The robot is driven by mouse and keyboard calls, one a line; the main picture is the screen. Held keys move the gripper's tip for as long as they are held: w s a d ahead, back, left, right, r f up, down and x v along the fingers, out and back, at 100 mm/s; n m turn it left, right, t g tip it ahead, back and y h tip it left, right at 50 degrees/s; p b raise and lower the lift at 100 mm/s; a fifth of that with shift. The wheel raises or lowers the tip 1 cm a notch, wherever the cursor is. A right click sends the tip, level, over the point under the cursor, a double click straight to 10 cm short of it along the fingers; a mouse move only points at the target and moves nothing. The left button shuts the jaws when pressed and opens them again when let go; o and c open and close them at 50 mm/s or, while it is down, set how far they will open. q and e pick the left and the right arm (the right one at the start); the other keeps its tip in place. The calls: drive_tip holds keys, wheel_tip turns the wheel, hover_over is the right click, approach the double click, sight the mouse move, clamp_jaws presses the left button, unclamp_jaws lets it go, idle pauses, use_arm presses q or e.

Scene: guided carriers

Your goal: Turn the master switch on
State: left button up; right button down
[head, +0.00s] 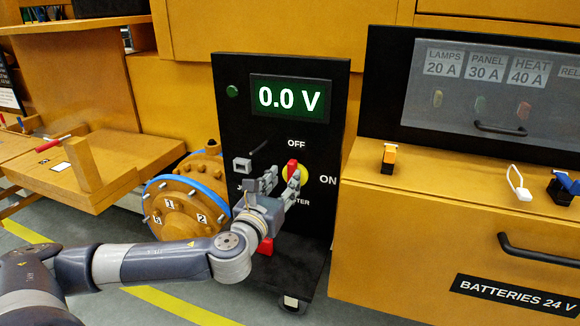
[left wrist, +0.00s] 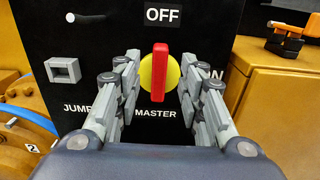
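The master switch is a red handle (head: 292,167) on a yellow disc (head: 302,175), set low on a black panel (head: 232,125). In the left wrist view the red handle (left wrist: 160,72) stands upright, pointing to the OFF label (left wrist: 164,15); the ON label (head: 328,180) is to its right. My left gripper (head: 281,181) is in front of the switch. In the left wrist view its fingers (left wrist: 160,84) are apart, one on each side of the handle, with visible gaps. Whether the tips touch the disc cannot be told. My right gripper is not in view.
The panel's display (head: 290,98) reads 0.0 V. A grey socket (left wrist: 63,70) is left of the switch. A round brown flange with a blue rim (head: 185,206) stands left of the panel. A yellow battery cabinet (head: 400,240) stands close on the right.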

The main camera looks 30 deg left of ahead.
sight(290, 171)
use_arm(q)
drive_tip(key=p+x, duration=0.1)
drive_tip(key=x, duration=0.2)
drive_tip(key=shift+w+a+r, duration=0.1)
drive_tip(key=shift+w+r, duration=0.05)
drive_tip(key=shift+w, duration=0.1)
drive_tip(key=shift+w+a, duration=0.1)
drive_tip(key=shift+w, duration=0.6)
clamp_jaws()
